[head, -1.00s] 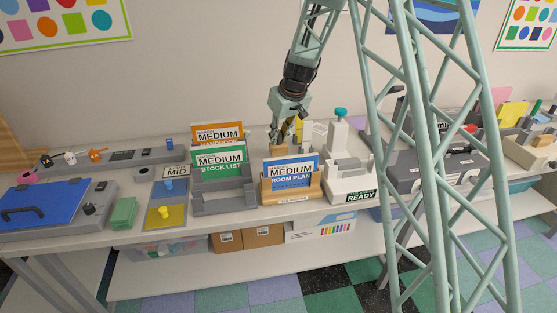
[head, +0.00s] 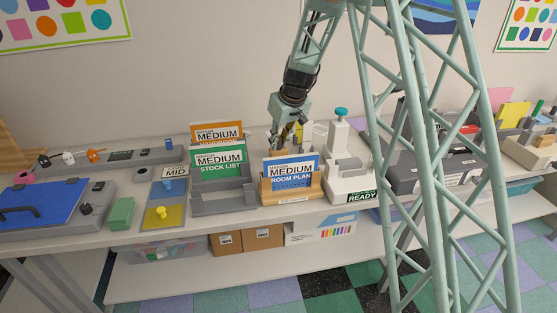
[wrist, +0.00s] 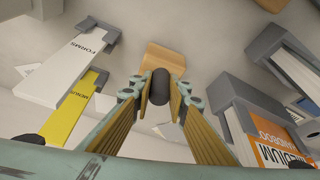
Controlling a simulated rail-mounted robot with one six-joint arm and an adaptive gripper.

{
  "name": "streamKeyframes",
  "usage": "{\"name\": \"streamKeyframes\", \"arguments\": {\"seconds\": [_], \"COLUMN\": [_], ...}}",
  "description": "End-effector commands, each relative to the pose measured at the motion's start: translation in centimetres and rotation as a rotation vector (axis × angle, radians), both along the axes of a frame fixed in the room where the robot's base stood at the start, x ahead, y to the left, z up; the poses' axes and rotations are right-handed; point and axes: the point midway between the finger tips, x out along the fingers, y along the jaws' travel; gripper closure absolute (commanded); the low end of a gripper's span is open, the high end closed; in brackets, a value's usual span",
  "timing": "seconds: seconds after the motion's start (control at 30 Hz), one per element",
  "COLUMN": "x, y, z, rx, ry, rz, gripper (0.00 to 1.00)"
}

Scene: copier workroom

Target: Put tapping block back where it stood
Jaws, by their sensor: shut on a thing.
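My gripper (head: 284,135) is low over the back of the bench, behind the wooden holder (head: 291,196) with the blue ROOM PLAN booklet (head: 290,172). In the wrist view my gripper (wrist: 160,88) has its two fingers closed on a dark round grip. A tan wooden block (wrist: 165,56) shows just beyond this grip; together they look like the tapping block. The block's underside is hidden, so I cannot tell whether it touches the bench. In the head view the booklet and my fingers hide most of it.
Left of my gripper stands a grey rack (head: 222,199) with green and orange booklets. Right is a white device (head: 350,181) with a READY label and teal knob. In the wrist view, white FORMS (wrist: 68,68) and yellow MENUS (wrist: 75,113) pieces flank one side, the orange booklet (wrist: 275,153) the other.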

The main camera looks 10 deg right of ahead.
Motion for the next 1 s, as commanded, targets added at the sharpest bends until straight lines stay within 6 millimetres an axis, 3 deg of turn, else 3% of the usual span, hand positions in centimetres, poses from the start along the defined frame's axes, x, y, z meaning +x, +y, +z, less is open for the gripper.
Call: {"name": "streamKeyframes", "arguments": {"seconds": [0.73,0.77,0.8,0.9,1.0], "x": [0.02,0.02,0.02,0.01,0.0], "y": [0.0,0.0,0.0,0.0,0.0], "z": [-0.6,-0.58,-0.54,-0.55,-0.55], "rx": [0.0,0.0,0.0,0.0,0.0], "ry": [-0.001,-0.001,-0.001,0.0,0.0], "rz": [0.0,0.0,0.0,0.0,0.0], "gripper": [0.98,0.83,0.8,0.71,0.69]}}
